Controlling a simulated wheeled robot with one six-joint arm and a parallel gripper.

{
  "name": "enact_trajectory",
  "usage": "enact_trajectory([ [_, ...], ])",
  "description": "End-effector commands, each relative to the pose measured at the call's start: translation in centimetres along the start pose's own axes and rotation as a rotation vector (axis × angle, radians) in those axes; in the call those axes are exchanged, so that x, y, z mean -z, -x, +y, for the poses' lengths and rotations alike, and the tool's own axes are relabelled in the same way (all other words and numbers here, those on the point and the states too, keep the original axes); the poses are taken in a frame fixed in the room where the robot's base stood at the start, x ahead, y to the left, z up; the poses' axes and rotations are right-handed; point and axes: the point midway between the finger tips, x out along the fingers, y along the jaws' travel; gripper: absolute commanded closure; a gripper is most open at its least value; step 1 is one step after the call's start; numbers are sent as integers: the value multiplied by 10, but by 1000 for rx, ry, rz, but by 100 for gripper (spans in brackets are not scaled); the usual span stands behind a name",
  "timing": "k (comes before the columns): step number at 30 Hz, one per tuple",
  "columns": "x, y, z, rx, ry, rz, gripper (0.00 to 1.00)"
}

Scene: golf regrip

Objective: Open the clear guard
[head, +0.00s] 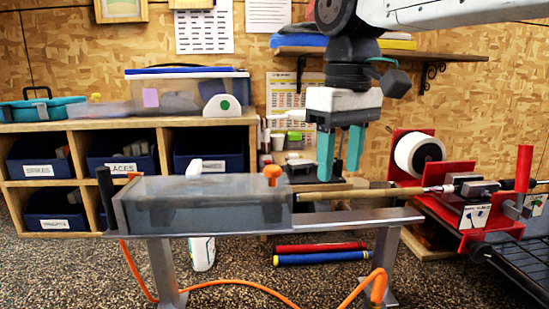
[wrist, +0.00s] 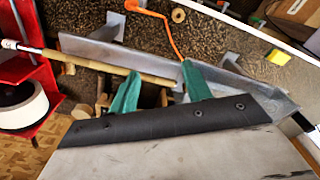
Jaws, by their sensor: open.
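The clear guard (head: 205,203) is a smoky see-through box. It sits down over the left part of the grey metal bench (head: 355,217), with dim shapes showing through its wall. An orange knob (head: 272,173) stands at its top right end. My gripper (head: 339,168) is right of the guard, fingers pointing down, open and empty. Its teal fingers also show in the wrist view (wrist: 160,97). The club shaft (head: 350,197), with a tan section, runs right from the guard, below my fingertips.
A red clamp stand (head: 480,205) holds the shaft at right, near a white roll (head: 418,155). A black post (head: 105,192) stands at the guard's left end. A cubby shelf (head: 90,140) with labelled bins is behind. An orange hose (head: 230,286) lies below the bench.

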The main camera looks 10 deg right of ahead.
Motion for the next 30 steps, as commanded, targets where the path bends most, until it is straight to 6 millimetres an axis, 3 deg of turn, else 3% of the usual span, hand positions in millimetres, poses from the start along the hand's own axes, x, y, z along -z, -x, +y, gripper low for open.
enact_trajectory([
  [1, 26, 15, -12, 3, 61, -8, 52],
  [4, 60, 37, -34, 8, 157, -22, 52],
  [7, 81, 51, -51, 10, 222, -31, 52],
  [11, 93, 56, -62, 12, 260, -36, 52],
  [24, 91, -5, -64, 12, 264, -37, 52],
  [30, 91, -18, -64, 12, 264, -36, 52],
])
